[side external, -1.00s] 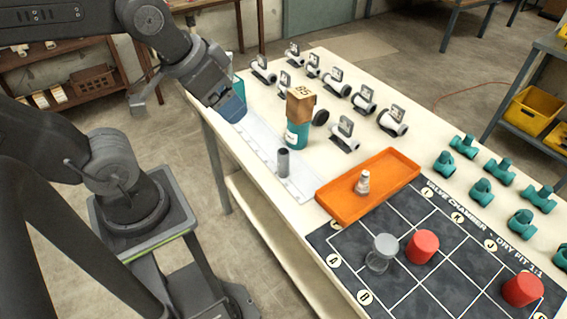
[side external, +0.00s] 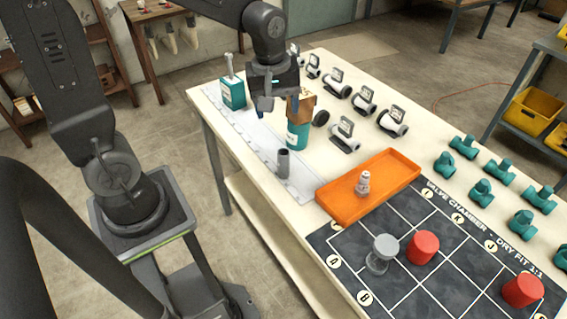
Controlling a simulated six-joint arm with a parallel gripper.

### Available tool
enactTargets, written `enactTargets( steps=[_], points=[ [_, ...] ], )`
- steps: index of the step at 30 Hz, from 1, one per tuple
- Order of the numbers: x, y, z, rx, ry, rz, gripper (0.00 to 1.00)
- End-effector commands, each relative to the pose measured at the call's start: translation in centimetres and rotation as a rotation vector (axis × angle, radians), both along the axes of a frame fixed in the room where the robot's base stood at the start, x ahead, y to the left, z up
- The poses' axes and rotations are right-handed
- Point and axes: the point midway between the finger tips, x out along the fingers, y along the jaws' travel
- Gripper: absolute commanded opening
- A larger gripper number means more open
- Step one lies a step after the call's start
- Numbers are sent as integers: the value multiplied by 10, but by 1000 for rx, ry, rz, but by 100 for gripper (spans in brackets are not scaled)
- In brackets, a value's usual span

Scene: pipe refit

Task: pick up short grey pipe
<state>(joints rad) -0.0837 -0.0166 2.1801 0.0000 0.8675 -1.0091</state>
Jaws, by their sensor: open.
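The short grey pipe (side external: 283,163) stands upright on the pale marked strip (side external: 262,150) near the table's left edge. It is a dark grey cylinder with an open top. My gripper (side external: 279,110) hangs above and behind the pipe, pointing down, over the table beside the teal can with the brown block on top. Its jaws are open and nothing shows between them. It is apart from the pipe. It hides part of the brown block.
A teal can with a brown block (side external: 298,130) stands close behind the pipe. A teal container (side external: 233,93) stands at the far left corner. An orange tray (side external: 340,205) holding a small pale fitting (side external: 363,183) lies to the right. Several white-and-grey meters (side external: 345,134) stand behind.

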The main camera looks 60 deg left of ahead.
Motion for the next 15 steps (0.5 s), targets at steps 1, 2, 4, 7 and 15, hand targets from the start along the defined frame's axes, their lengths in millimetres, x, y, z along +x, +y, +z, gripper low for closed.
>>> enactTargets(
  steps=[1,2,4,7,15],
  points=[
    [9,3,-13,-10,36,80,63],
    [12,5,-19,-14,50,124,63],
    [19,7,-31,-21,77,209,63],
    [25,10,-42,-26,100,288,63],
    [26,11,-77,-26,115,324,63]
  ],
)
